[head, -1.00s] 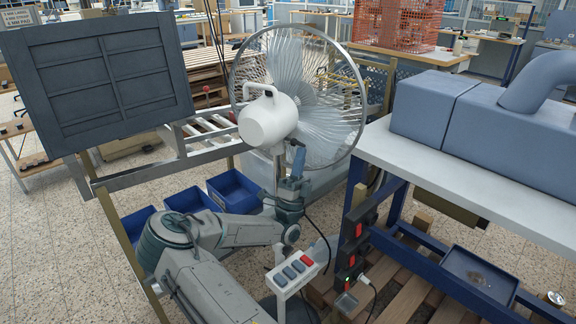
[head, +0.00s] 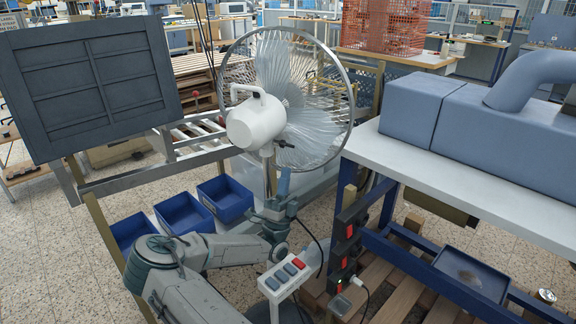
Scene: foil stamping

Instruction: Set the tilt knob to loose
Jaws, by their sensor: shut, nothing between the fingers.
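The pedestal fan stands in the middle of the head view, with a white motor housing (head: 255,124) and a round wire cage (head: 349,100). A small dark tilt knob (head: 286,144) sticks out to the right just below the housing, at the top of the pole (head: 268,178). Its setting is too small to read. My gripper (head: 284,174) is shut and empty, pointing up, below the knob and apart from it. The fan's button box (head: 284,273), with one red and several grey-blue buttons, sits lower on the stand.
A dark panel (head: 88,85) stands at left. Blue bins (head: 225,200) lie on the left behind my arm. A white-topped bench (head: 420,165) with a blue-grey machine (head: 480,125) is close on the right. Power sockets (head: 348,250) line its near leg.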

